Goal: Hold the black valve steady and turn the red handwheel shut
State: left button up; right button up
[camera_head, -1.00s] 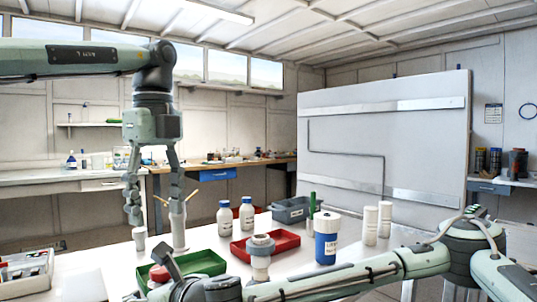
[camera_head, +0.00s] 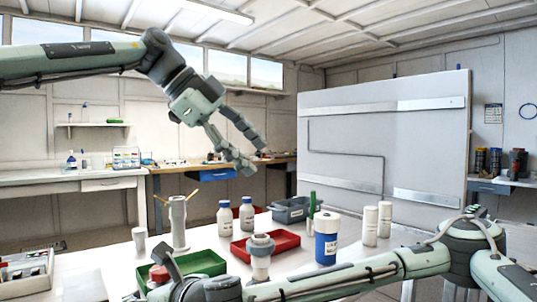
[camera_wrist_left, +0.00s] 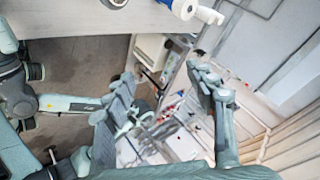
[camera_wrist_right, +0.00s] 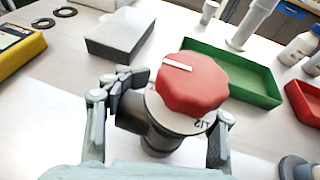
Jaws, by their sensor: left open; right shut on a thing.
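The red handwheel (camera_wrist_right: 193,84) has a white stripe on top and sits on a pale collar above the black valve (camera_wrist_right: 158,140) in the right wrist view. My right gripper (camera_wrist_right: 176,112) is shut around the valve body, below the wheel. In the head view the red handwheel (camera_head: 159,273) shows at the lower left, with the valve body mostly hidden by my right gripper and arm. My left gripper (camera_head: 253,157) is open and empty, tilted down to the right, high above the table and well apart from the handwheel. Its spread fingers show in the left wrist view (camera_wrist_left: 168,92).
A green tray (camera_wrist_right: 264,98) and a red tray (camera_head: 240,250) lie beyond the valve. A grey stand (camera_head: 178,222), white bottles (camera_head: 224,217) and a blue-white jar (camera_head: 326,240) stand behind. A grey block (camera_wrist_right: 120,38) and yellow case (camera_wrist_right: 18,50) lie left of the valve.

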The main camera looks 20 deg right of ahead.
pick_arm(q)
jog(key=w+d+r+n+h, duration=0.1)
jog(key=d+r+n+h, duration=0.1)
jog(key=d+r+h, duration=0.2)
jog(key=shift+w+d+r+t, duration=0.2)
jog(key=shift+r+t, duration=0.2)
jog(key=shift+r, duration=1.05)
pick_arm(e)
jog(key=o, duration=1.6)
jog(key=shift+o, duration=0.2)
